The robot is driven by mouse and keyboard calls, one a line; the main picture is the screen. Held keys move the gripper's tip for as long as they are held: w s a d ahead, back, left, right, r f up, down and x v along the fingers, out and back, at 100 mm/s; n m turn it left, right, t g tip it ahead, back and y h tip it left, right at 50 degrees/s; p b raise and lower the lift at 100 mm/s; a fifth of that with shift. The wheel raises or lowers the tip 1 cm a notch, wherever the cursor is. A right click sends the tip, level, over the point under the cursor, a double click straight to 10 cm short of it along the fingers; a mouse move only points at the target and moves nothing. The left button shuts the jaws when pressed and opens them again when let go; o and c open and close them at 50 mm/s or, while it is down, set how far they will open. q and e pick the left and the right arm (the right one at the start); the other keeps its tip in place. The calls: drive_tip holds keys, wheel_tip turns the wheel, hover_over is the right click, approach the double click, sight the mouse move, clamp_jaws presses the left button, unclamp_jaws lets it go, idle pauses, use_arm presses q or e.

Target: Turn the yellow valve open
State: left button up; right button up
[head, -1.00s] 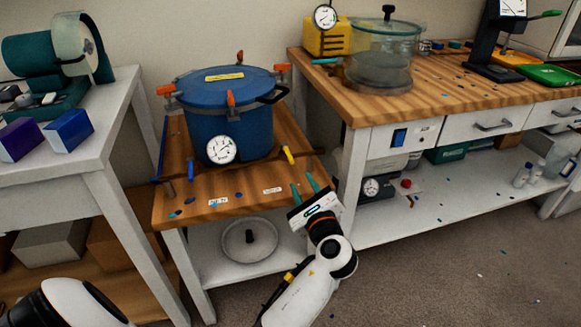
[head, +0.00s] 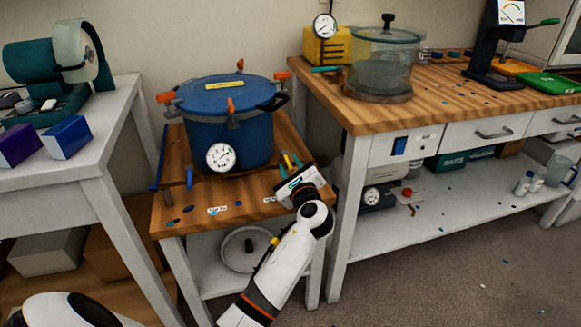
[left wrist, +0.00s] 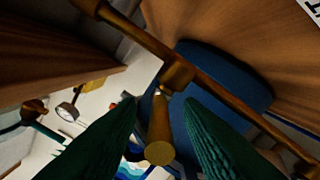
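The yellow valve (head: 289,161) is on a thin pipe at the front right of the blue pressure pot (head: 226,118). In the left wrist view its yellow-brown handle (left wrist: 160,135) points toward the camera, with the pipe (left wrist: 222,92) running diagonally behind it. My left gripper (head: 290,164) is at the valve, and its two teal fingers (left wrist: 168,138) are open on either side of the handle. A gap shows between the handle and each finger. My right gripper is not in view.
The pot stands on a low wooden-topped stand (head: 185,240) with a gauge (head: 221,157) at its front. A workbench (head: 440,105) with a glass chamber (head: 382,62) is close on the right. A white table (head: 75,168) is on the left.

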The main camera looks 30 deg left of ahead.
use_arm(q)
clamp_jaws()
